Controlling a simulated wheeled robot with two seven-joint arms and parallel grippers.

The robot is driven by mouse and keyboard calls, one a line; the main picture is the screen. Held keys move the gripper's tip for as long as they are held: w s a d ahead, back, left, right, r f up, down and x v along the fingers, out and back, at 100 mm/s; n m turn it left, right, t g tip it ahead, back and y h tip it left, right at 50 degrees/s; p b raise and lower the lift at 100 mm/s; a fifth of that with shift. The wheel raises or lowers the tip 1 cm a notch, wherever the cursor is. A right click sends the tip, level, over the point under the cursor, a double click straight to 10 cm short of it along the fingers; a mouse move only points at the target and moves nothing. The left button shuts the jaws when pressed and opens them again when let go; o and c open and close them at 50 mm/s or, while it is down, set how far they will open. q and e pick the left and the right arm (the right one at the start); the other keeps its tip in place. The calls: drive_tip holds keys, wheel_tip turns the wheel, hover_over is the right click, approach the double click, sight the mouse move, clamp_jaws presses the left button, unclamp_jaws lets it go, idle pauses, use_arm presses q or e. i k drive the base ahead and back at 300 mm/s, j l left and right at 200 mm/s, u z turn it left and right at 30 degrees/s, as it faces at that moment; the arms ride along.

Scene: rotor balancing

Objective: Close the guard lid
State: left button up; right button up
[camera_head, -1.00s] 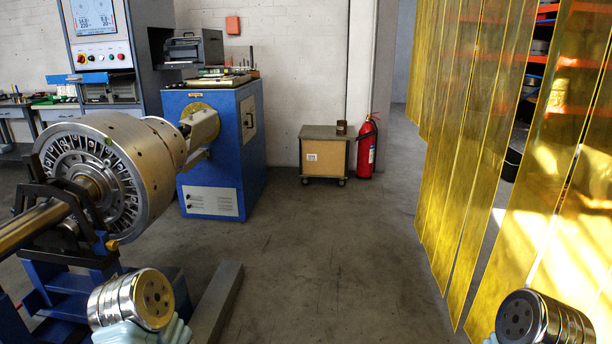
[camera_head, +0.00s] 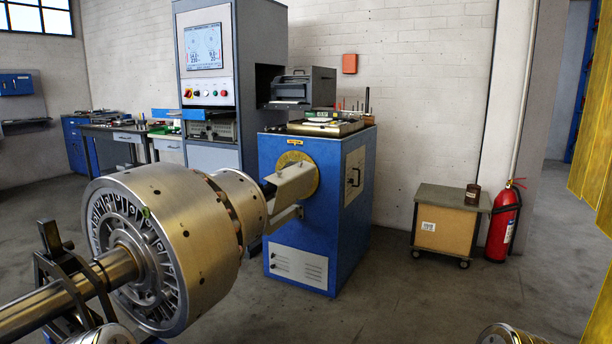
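A large metal rotor (camera_head: 190,245) on a shaft (camera_head: 60,298) fills the lower left, held in a dark bearing support (camera_head: 48,262). Its far end faces a blue machine cabinet (camera_head: 305,240) with a drive arm (camera_head: 292,183). No part can be surely told as the guard lid. A dark hinged box (camera_head: 308,90) stands raised behind the tray on top of the cabinet; I cannot tell if it is a lid. Rounded metal parts of my two arms show at the bottom edge, left and right. Neither gripper is in view.
A tall control cabinet (camera_head: 209,122) with a screen stands behind the rotor. A wheeled wooden-fronted cart (camera_head: 445,228) and a red fire extinguisher (camera_head: 503,222) stand by the back wall. Yellow strip curtains (camera_head: 597,140) hang at the right. The floor between cabinet and cart is clear.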

sight(292, 182)
drive_tip(key=i+u, duration=0.2)
drive_tip(key=u, duration=0.55)
drive_tip(key=i+l+u, duration=0.15)
drive_tip(key=l+u, duration=0.2)
drive_tip(key=i+l+u, duration=0.1)
drive_tip(key=l+u, duration=0.55)
drive_tip(key=l, duration=0.2)
drive_tip(key=i, duration=0.05)
